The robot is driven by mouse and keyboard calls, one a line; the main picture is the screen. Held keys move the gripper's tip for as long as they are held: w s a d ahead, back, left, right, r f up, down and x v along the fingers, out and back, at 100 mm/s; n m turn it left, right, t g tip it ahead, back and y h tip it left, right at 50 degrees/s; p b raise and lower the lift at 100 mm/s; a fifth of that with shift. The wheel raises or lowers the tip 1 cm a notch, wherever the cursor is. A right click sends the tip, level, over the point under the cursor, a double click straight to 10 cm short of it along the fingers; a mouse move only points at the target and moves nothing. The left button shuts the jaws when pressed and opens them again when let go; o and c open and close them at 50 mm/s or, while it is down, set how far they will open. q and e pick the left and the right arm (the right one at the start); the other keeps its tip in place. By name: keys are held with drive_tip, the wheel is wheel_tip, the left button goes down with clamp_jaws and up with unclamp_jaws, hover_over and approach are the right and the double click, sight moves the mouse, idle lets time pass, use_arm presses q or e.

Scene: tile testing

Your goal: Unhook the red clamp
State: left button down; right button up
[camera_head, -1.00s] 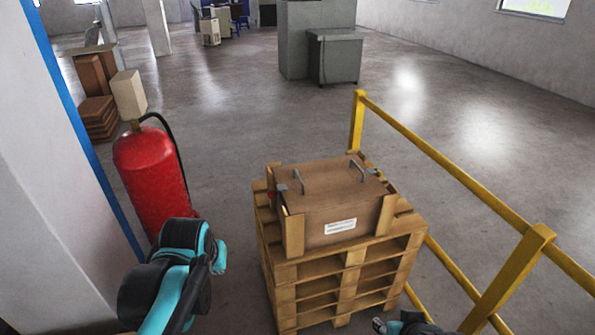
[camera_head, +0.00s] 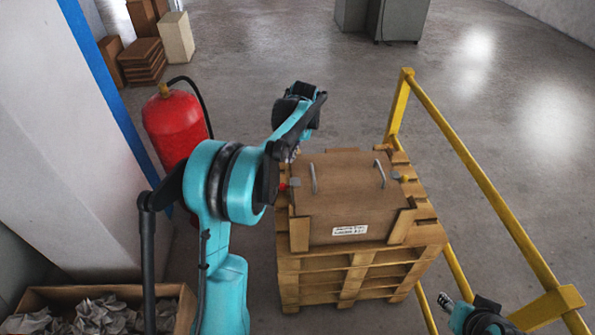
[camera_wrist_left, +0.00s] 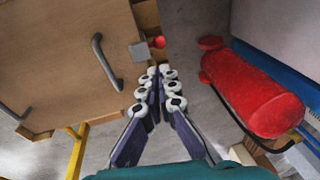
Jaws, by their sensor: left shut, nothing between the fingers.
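The red clamp (camera_head: 284,187) shows as a small red spot at the left side of a brown crate (camera_head: 345,200), beside a grey metal plate. In the left wrist view the red clamp (camera_wrist_left: 159,42) has a round red end next to the grey plate (camera_wrist_left: 139,51) on the crate's edge. My left gripper (camera_wrist_left: 160,72) is shut and empty, its fingertips just short of the clamp and apart from it in that view. In the head view my left arm mostly hides this gripper. My right gripper (camera_head: 444,300) is low at the right, too small to judge.
The crate, with two grey handles, sits on stacked wooden pallets (camera_head: 350,262). A yellow railing (camera_head: 480,180) runs along the right. A red fire extinguisher (camera_head: 174,125) stands left by the wall. A box of crumpled grey pieces (camera_head: 180,300) is at lower left.

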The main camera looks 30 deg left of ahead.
sight(281, 184)
use_arm(q)
drive_tip(key=shift+s, duration=0.1)
drive_tip(key=b+x, duration=0.3)
drive_tip(key=x, duration=1.1)
drive_tip(key=shift+b, duration=0.35)
drive_tip(key=shift+s+a+f+h, duration=0.1)
drive_tip(key=shift+s+a+h, duration=0.05)
drive_tip(key=shift+a+h, duration=0.2)
